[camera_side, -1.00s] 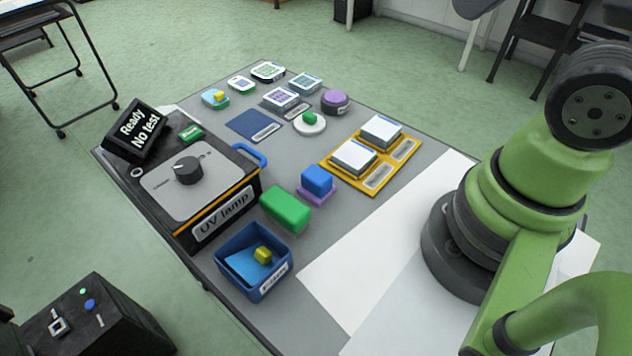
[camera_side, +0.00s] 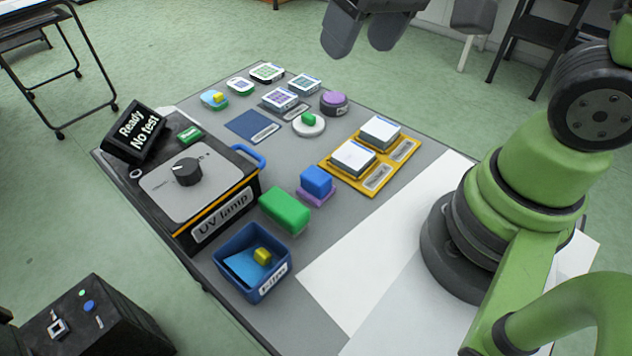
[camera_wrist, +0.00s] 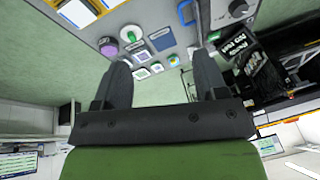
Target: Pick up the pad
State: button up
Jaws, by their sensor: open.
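No object is clearly marked as the pad, and I cannot tell which one bears that name. Candidates are a round purple-topped piece (camera_side: 334,101), a white disc with a green knob (camera_side: 308,123), a blue block on a purple base (camera_side: 316,180) and a green block (camera_side: 284,209). The purple piece (camera_wrist: 108,48) and the disc (camera_wrist: 131,36) also show in the wrist view. My gripper (camera_side: 365,38) is open and empty, high above the table's far side. Its two fingers (camera_wrist: 160,68) stand well apart in the wrist view, touching nothing.
A UV lamp box (camera_side: 187,185) stands at the left with a sign (camera_side: 138,131). A blue bin (camera_side: 234,287) holds a yellow-knobbed piece. A yellow tray (camera_side: 342,180) carries two white-topped blocks. Several small pieces stand at the back. White sheets (camera_side: 370,250) cover the clear right side.

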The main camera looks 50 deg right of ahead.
jog(key=w+a+f+n+g, duration=0.2)
jog(key=w+f, duration=0.1)
jog(key=f, duration=0.6)
jog(key=g+h, duration=0.1)
jog(key=g, duration=0.1)
send_over(316, 174)
jog(key=f, duration=0.8)
jog(key=shift+s+f, duration=0.25)
jog(key=shift+s, duration=0.1)
jog(key=shift+w+f, duration=0.15)
jog(key=shift+f, duration=1.35)
jog(key=shift+w+f, duration=0.15)
jog(key=shift+f, duration=1.35)
jog(key=c, duration=1.1)
jog(key=shift+r, duration=0.15)
notch_tip(316, 174, up, 10)
jog(key=shift+f, duration=0.1)
